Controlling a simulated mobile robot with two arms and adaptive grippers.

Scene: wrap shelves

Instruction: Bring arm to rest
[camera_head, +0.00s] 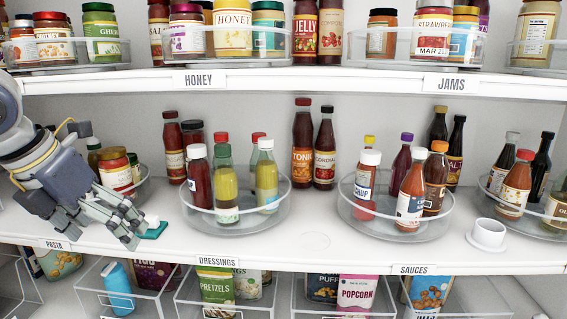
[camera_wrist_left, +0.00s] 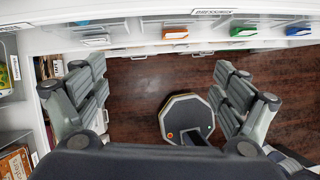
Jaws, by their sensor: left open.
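My left gripper (camera_head: 138,232) reaches in from the left in the head view, over the front edge of the middle shelf (camera_head: 310,245), between the PASTA and DRESSINGS labels. Its fingers point down and to the right. In the left wrist view the two fingers of the left gripper (camera_wrist_left: 158,75) are spread wide with nothing between them, above the dark wood floor (camera_wrist_left: 130,110). A small teal item (camera_head: 153,230) shows right beside the fingertips in the head view; I cannot tell whether they touch. My right gripper is in neither view.
A turntable (camera_head: 240,222) of dressing bottles stands right of the gripper, and a sauce turntable (camera_head: 385,215) beyond it. A white cup (camera_head: 488,233) stands on a saucer at right. Jars (camera_head: 117,172) stand behind my left arm. Clear bins (camera_head: 120,300) sit below.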

